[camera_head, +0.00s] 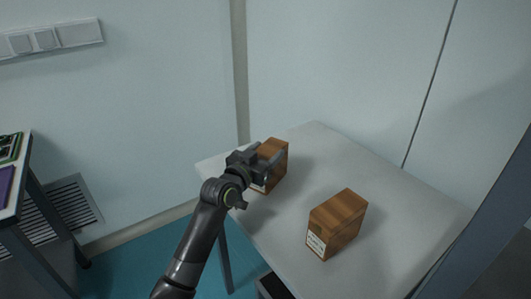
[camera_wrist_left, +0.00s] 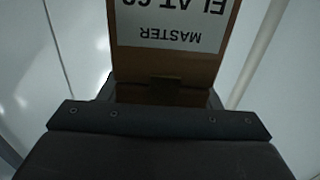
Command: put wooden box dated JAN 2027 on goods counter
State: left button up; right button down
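Two brown wooden boxes with white labels sit at the grey-white table (camera_head: 385,265). My left gripper (camera_head: 268,158) is at the farther box (camera_head: 278,163), with its fingers at that box's sides; whether they press on it cannot be told. In the left wrist view this box (camera_wrist_left: 165,75) fills the middle, its label upside down, with "MASTER" and part of another line readable. No date shows there. The nearer box (camera_head: 338,222) stands apart on the table, its label (camera_head: 316,243) too small to read. My right gripper is not in view.
Another table edge (camera_head: 18,200) at the far left carries a purple item (camera_head: 5,186) and a green board (camera_head: 9,147). The wall stands close behind the boxes' table. The table's right part is clear.

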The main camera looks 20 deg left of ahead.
pick_arm(q)
jog(key=o, duration=0.4)
jog(key=shift+r, duration=0.1)
jog(key=v, duration=1.2)
